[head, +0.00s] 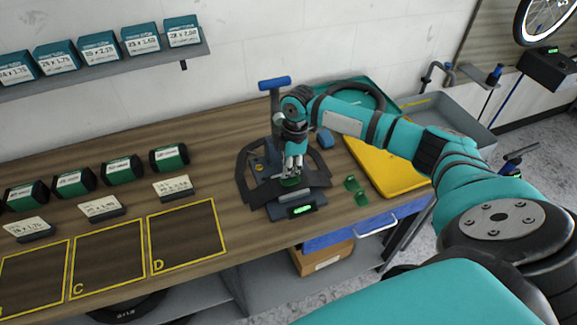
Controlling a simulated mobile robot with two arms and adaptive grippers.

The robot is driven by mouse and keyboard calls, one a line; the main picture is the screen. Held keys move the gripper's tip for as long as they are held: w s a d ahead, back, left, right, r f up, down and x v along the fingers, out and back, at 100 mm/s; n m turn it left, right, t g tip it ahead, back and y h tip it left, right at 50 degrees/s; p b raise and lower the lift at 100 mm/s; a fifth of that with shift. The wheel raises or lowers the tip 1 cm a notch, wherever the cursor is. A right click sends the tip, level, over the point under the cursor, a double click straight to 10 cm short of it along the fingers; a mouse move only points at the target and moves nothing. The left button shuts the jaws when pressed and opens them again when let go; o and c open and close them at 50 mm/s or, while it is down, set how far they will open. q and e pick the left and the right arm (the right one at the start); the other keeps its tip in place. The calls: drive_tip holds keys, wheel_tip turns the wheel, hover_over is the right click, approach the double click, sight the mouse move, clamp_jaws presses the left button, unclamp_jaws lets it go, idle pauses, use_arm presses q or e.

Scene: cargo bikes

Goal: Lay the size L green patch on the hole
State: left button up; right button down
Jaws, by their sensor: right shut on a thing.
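My right gripper (293,167) points down over the black tube section (316,179) on the dark work stand. It is shut on a green patch (289,183), which sits at the tube's surface under the fingertips. I cannot tell whether the patch touches the tube. The hole is hidden by the gripper and patch. Two other green patches (351,184) and (362,199) lie on the bench to the right of the stand. Their size marks are too small to read. My left gripper is not in view.
A stand with a blue handle (274,83) rises behind the gripper. A small green-lit display (302,210) is at the stand's front. A yellow tray (388,168) lies to the right. Boxed tubes (122,170) and yellow-outlined bays (186,238) are on the left.

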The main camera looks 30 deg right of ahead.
drive_tip(key=shift+f+p, duration=0.45)
idle(1.1)
drive_tip(key=shift+f, duration=0.25)
idle(0.6)
